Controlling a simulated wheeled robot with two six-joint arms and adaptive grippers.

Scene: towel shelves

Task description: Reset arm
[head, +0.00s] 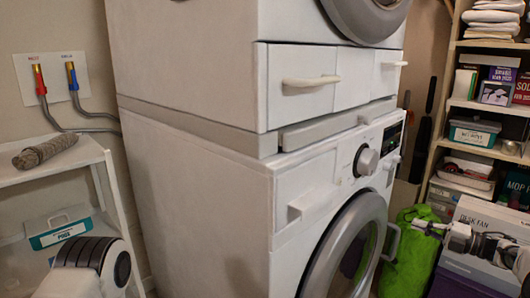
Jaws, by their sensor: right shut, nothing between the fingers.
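My right gripper (424,228) comes in from the right edge. Its small fingers point left and are shut with nothing between them. It appears in front of the right shelf and the green bag (402,252); I cannot tell how far from them it is. My left gripper is out of view; only a white and black link of my left arm shows at the bottom left. A rolled grey-brown towel (45,151) lies on the white shelf (75,165) at the left. Folded white towels (492,18) are stacked on the right shelf's top.
A white front-loading washer (215,200) with another machine (185,60) stacked above it fills the middle. The right shelf holds boxes, including a desk fan box (487,217), and bins. A teal-and-white caddy (60,228) sits on the left shelf's lower level.

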